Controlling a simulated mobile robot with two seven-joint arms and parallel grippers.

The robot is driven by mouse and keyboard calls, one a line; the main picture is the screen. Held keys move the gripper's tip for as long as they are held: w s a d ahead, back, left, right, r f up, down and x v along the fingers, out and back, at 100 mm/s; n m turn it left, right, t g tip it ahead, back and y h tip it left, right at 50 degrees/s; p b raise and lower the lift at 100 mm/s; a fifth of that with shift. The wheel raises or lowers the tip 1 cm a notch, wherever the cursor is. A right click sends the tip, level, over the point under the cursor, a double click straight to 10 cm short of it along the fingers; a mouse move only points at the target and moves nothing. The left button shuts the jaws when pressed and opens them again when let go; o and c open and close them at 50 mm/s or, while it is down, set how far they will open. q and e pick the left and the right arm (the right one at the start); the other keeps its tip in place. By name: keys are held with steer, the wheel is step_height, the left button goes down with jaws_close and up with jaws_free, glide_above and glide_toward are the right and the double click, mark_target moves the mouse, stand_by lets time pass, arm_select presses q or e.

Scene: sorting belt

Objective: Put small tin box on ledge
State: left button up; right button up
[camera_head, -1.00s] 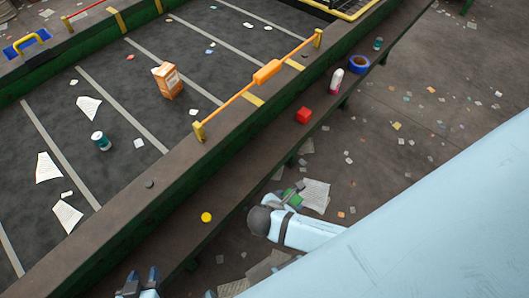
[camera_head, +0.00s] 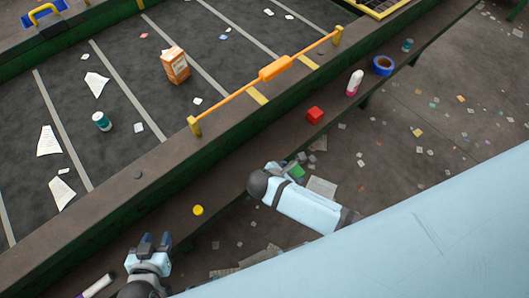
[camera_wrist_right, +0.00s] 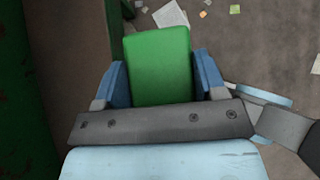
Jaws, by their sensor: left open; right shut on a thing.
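The small tin box, a green block with rounded edges, sits between the blue fingers of my right gripper (camera_wrist_right: 162,75) in the right wrist view. My right gripper is shut on the tin box (camera_wrist_right: 160,62). In the head view the box (camera_head: 298,172) is mostly hidden by my right gripper (camera_head: 295,168), close to the outer edge of the ledge. The ledge (camera_head: 240,172) is a long brown shelf along the belt's side. My left gripper (camera_head: 155,243) is open and empty, over the near part of the ledge.
The ledge is bare between disc and cube. An orange bar (camera_head: 270,73) stands on the belt's rim.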

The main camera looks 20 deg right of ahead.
steer(key=w+a, duration=0.1)
steer(key=w, duration=0.4)
steer(key=w+a, duration=0.1)
steer(key=w, duration=0.1)
steer(key=shift+w+a, duration=0.15)
steer(key=shift+a, duration=0.15)
steer(key=w, duration=0.1)
steer(key=w+a, duration=0.1)
steer(key=w+f, duration=0.1)
steer(key=shift+w+a+b, duration=0.2)
steer(key=shift+w+b, duration=0.15)
steer(key=shift+b, duration=0.05)
steer(key=shift+f, duration=0.25)
steer(key=shift+f, duration=0.1)
steer(key=o, duration=1)
